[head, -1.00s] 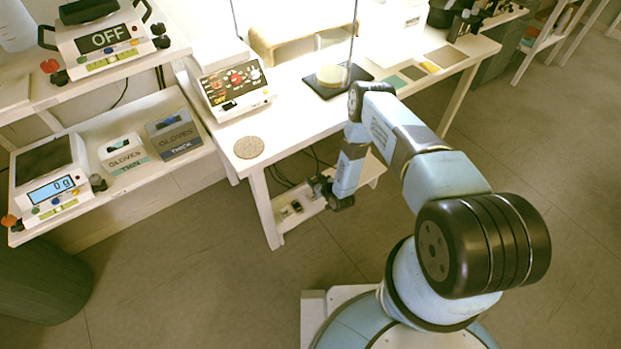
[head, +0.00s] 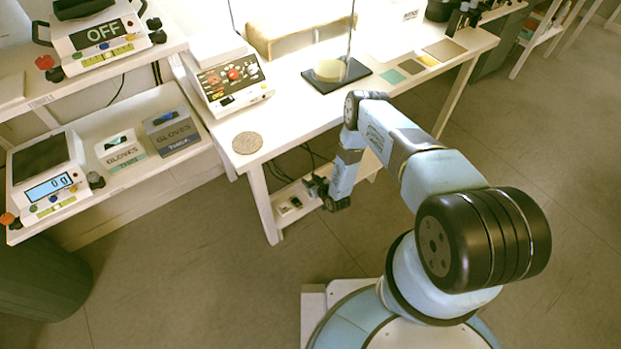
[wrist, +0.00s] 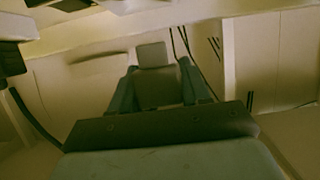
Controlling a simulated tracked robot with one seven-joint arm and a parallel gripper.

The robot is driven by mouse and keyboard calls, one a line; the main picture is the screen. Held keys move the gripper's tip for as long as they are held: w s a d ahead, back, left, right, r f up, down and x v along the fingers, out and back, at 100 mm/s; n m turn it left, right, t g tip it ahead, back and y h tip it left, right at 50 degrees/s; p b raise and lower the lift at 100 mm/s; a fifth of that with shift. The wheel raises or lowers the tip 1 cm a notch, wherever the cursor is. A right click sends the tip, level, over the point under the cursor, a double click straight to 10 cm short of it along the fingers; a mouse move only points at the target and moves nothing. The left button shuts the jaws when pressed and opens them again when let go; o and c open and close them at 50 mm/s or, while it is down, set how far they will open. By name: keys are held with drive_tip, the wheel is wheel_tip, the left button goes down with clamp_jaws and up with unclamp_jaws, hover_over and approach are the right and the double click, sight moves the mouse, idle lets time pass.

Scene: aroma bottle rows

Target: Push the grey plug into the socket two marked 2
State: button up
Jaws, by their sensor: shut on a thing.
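In the wrist view my gripper (wrist: 158,86) has its two fingers closed on a grey block-like piece, which I take to be the grey plug (wrist: 152,56). The plug points away from the camera, toward a pale surface. In the head view my gripper (head: 318,187) is low under the front edge of the white table, beside the lower shelf; the plug cannot be made out there. Small dark items (head: 290,205) lie on that shelf, left of my gripper. They may be the sockets, but no mark 2 is readable. Whether the plug touches a socket cannot be told.
Dark cables (head: 283,172) hang under the table (head: 300,120), and cables (wrist: 185,45) show right of the plug. A table leg (head: 264,205) stands left of the lower shelf. Dark objects (wrist: 12,62) sit at the wrist view's left edge. The floor in front is clear.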

drive_tip(key=shift+d+f, duration=0.1)
drive_tip(key=shift+f, duration=0.95)
drive_tip(key=shift+f, duration=1.35)
idle(1.0)
drive_tip(key=o, duration=1.2)
drive_tip(key=shift+d, duration=0.1)
drive_tip(key=v, duration=1.3)
drive_tip(key=shift+s+d, duration=0.2)
drive_tip(key=shift+s, duration=0.05)
